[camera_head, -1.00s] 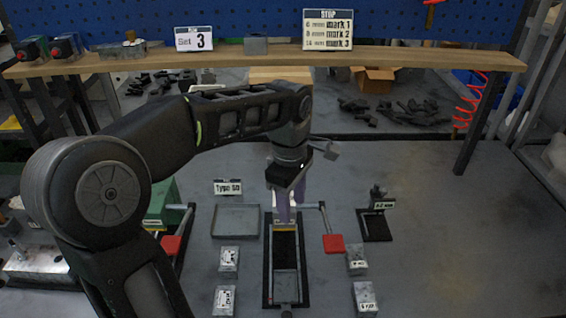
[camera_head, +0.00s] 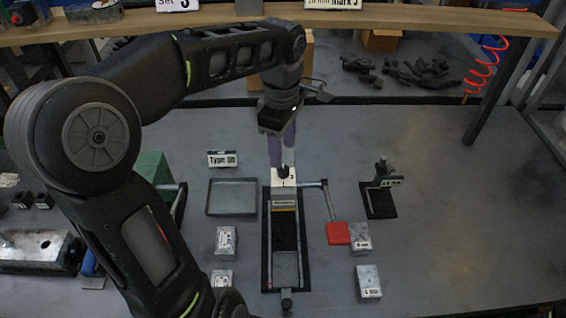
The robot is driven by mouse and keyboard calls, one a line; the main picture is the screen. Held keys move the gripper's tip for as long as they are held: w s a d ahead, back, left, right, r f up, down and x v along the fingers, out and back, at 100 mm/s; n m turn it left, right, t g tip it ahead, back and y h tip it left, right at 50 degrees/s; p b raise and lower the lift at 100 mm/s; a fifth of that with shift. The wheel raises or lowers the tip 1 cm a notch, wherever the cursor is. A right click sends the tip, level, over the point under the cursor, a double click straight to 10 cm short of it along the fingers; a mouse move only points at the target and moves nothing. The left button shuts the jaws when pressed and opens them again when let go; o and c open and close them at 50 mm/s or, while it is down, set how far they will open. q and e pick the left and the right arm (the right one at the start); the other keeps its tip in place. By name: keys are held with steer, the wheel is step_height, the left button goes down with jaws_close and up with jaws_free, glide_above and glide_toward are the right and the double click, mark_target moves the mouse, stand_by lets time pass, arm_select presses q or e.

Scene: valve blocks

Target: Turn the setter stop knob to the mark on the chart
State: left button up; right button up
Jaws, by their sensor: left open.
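The setter (camera_head: 267,240) is a long black-framed fixture in the middle of the table. At its far end is a white plate (camera_head: 290,182) with the marks 1 and 3 legible. The dark stop knob (camera_head: 283,171) sits on this plate; its exact pointing is too small to tell. My left gripper (camera_head: 282,162), with purple fingers, points down just above and behind the knob. It is open and seems to hold nothing. My right gripper is out of view.
A grey tray (camera_head: 232,211) and metal blocks (camera_head: 227,240) lie left of the setter. A red-ended lever (camera_head: 338,233) and more blocks (camera_head: 360,238) are on its right, with a black stand (camera_head: 381,190) beyond. The table's right side is clear.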

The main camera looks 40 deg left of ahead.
mark_target(283, 169)
arm_select(q)
step_height(283, 169, down, 6)
steer(key=shift+w+f+p, duration=0.1)
steer(key=shift+p, duration=0.3)
steer(key=shift+c, duration=0.2)
jaws_close()
